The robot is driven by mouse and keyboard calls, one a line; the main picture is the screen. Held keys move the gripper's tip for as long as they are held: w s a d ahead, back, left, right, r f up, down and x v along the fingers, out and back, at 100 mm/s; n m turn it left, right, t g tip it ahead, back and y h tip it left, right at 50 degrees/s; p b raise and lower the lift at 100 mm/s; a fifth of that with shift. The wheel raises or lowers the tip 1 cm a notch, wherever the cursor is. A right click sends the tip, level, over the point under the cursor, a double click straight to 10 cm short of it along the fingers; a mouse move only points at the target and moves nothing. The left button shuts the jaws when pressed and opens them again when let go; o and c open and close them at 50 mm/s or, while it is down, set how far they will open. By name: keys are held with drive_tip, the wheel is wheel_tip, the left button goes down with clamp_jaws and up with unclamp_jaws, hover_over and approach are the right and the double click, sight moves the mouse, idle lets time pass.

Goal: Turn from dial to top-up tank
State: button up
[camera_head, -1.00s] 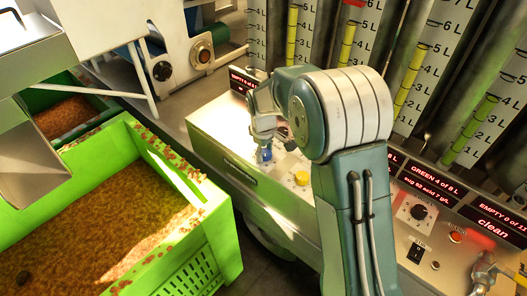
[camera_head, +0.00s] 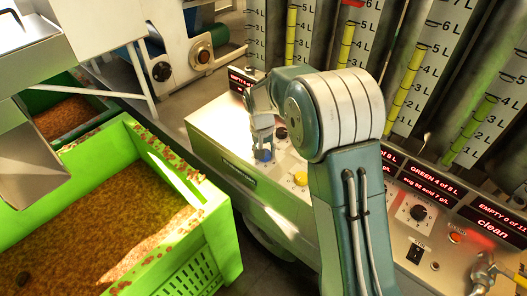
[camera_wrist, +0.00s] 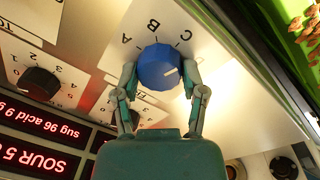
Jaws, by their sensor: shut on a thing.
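A blue faceted dial (camera_wrist: 158,68) sits on a pale panel in the wrist view, with the letters A, B and C printed around it. A short white mark shows on the dial's right side, off the letters. My gripper (camera_wrist: 160,76) has a finger on each side of the dial and is shut on it. In the head view my gripper (camera_head: 262,138) points down over the dial (camera_head: 263,155), which is mostly covered. The tall tanks (camera_head: 350,45) with litre scales and yellow-green level tubes stand behind my arm. Which one is the top-up tank I cannot tell.
A yellow button (camera_head: 300,178) is close to the dial. Red displays (camera_head: 437,185) and a black knob (camera_head: 418,212) are at the right. A black knob (camera_wrist: 39,84) shows in the wrist view. A green crate (camera_head: 215,235) of brownish mash stands at the left.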

drive_tip(key=m, duration=0.5)
drive_tip(key=shift+m, duration=0.3)
drive_tip(key=shift+g, duration=0.3)
drive_tip(key=o, duration=1.2)
drive_tip(key=shift+a, duration=0.1)
drive_tip(key=shift+c, duration=0.2)
drive_tip(key=shift+r, duration=0.4)
wheel_tip(320, 180, up, 11)
drive_tip(key=shift+w+a, duration=0.25)
drive_tip(key=shift+a, duration=0.2)
